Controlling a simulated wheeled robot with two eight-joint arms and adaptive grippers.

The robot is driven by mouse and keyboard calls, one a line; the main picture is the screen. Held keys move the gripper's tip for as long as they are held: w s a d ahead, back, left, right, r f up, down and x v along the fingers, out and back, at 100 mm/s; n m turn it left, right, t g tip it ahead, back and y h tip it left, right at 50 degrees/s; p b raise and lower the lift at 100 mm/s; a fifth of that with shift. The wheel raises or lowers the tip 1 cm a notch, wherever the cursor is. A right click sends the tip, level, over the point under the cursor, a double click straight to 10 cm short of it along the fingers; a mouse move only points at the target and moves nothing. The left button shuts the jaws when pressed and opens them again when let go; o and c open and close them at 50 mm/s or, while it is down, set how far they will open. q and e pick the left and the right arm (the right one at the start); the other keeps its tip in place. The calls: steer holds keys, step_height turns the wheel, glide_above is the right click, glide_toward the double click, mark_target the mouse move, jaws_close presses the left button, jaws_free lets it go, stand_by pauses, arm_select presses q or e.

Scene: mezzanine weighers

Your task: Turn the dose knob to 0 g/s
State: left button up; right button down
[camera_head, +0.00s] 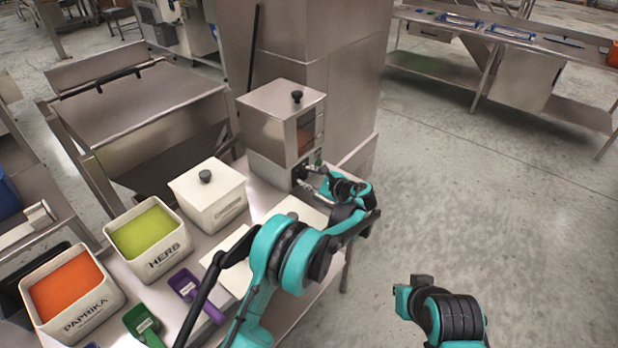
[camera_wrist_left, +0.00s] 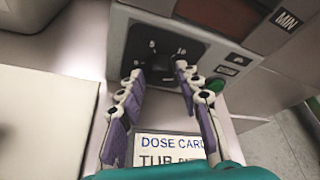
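The dose knob (camera_wrist_left: 160,68) is a dark knob on a black dial on the front of the metal doser (camera_head: 275,120); the marks 5 and 10 show above it in the left wrist view. My left gripper (camera_head: 306,180) is at the doser's lower front. In the left wrist view its purple-padded fingers (camera_wrist_left: 161,75) stand apart, one on each side of the knob. Whether they touch it I cannot tell. The knob's pointer and the 0 mark are not readable. My right gripper (camera_head: 412,287) is low over the floor, its fingers not clearly seen.
A green button (camera_wrist_left: 231,71) lies right of the dial. A dose card (camera_wrist_left: 170,145) lies below it. The table also holds a lidded white tub (camera_head: 208,195), a herb tub (camera_head: 150,240), a paprika tub (camera_head: 75,300) and scoops. The floor at right is clear.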

arm_select(q)
steer(key=shift+o, duration=0.4)
steer(key=v, duration=1.2)
